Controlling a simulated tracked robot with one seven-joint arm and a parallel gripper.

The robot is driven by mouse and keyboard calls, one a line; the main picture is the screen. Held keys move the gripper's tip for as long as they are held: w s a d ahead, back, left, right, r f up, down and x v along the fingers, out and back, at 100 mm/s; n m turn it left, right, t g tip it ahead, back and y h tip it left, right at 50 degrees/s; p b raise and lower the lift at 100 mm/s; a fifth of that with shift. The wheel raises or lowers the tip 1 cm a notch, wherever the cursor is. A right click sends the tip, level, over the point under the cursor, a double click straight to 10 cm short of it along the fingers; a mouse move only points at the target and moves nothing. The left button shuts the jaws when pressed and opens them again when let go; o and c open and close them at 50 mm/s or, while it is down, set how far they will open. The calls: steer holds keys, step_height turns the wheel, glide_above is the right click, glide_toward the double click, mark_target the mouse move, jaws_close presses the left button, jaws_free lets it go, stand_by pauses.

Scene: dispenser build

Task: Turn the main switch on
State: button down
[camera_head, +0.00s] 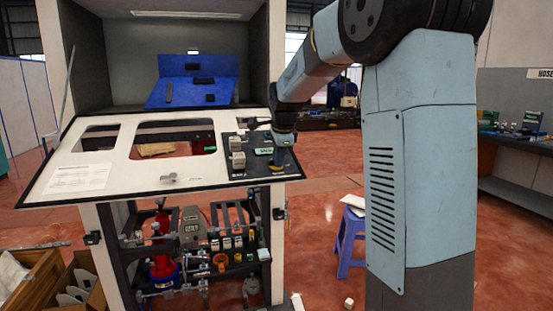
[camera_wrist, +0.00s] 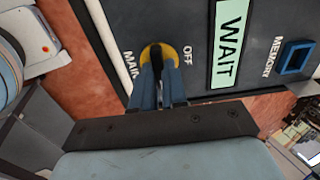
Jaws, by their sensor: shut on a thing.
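The main switch (camera_wrist: 171,49) shows in the wrist view as a black knob on a round yellow plate, between the labels MAIN and OFF. My gripper (camera_wrist: 160,75) has its two blue-grey fingers closed on the knob, which they partly hide. Its exact turn angle is hard to tell. In the head view my gripper (camera_head: 278,165) reaches down to the lower right of the dark control panel (camera_head: 236,178), and the switch there is mostly hidden by it.
A green WAIT display (camera_wrist: 229,45) and a blue-framed MEMORY slot (camera_wrist: 295,57) are beside the switch. The white console top (camera_head: 120,175) has cut-out openings, a paper sheet and a small metal part. A blue board (camera_head: 190,95) stands behind. A purple stool (camera_head: 352,235) is to the right.

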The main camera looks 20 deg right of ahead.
stand_by(0.4)
steer(key=c, duration=1.2)
jaws_free()
steer(key=shift+o, duration=0.2)
steer(key=v, duration=1.3)
steer(key=shift+r, duration=0.3)
steer(key=shift+s, duration=0.15)
steer(key=s+f+n, duration=0.4)
steer(key=s+n, duration=0.2)
steer(key=s, duration=0.4)
steer(key=s+f+n, duration=0.4)
steer(key=s+n, duration=0.2)
steer(key=s, duration=0.5)
steer(key=s+a+f+n+t, duration=0.1)
steer(key=s+f+n, duration=0.4)
steer(key=s, duration=0.5)
steer(key=shift+s+n, duration=0.4)
steer(key=shift+n, duration=0.1)
steer(key=shift+f, duration=0.1)
